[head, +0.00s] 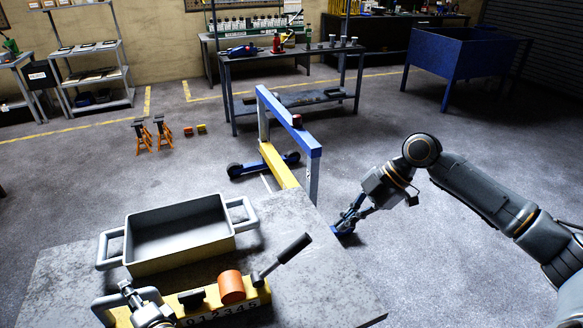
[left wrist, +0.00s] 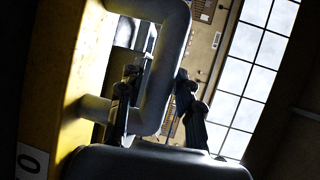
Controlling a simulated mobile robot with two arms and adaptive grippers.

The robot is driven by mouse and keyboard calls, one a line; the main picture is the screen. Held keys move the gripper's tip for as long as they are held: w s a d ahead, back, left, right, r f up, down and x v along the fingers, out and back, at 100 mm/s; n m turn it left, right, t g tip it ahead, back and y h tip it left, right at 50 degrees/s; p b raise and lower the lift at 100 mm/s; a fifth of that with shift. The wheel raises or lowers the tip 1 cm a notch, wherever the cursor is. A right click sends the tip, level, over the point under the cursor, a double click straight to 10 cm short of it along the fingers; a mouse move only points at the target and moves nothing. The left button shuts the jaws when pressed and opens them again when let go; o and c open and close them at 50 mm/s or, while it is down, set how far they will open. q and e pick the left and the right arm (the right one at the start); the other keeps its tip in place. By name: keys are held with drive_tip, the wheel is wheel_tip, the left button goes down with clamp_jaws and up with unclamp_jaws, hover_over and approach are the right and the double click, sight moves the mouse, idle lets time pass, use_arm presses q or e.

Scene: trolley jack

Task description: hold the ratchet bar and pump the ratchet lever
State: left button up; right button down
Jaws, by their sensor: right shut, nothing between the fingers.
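The ratchet bar (head: 190,297), yellow with numbers along its front edge, lies on the grey table's front part. A grey loop handle (head: 103,306) is at its left end. My left gripper (head: 134,296) is at this handle; in the left wrist view its fingers (left wrist: 158,105) stand on both sides of the handle's grey tube (left wrist: 172,65) and appear closed on it. The ratchet lever (head: 280,257), with a dark grip, slants up to the right beside an orange cylinder (head: 231,287). My right gripper (head: 352,214) is shut and empty, beyond the table's right edge, apart from the lever.
A grey tray (head: 190,265) with two handles sits just behind the bar. A blue and yellow hoist (head: 290,120) stands behind the table. The tabletop (head: 335,295) right of the lever is clear. Workbenches and a blue bin (head: 450,65) are farther back.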

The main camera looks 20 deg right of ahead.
use_arm(q)
drive_tip(key=shift+o, duration=0.6)
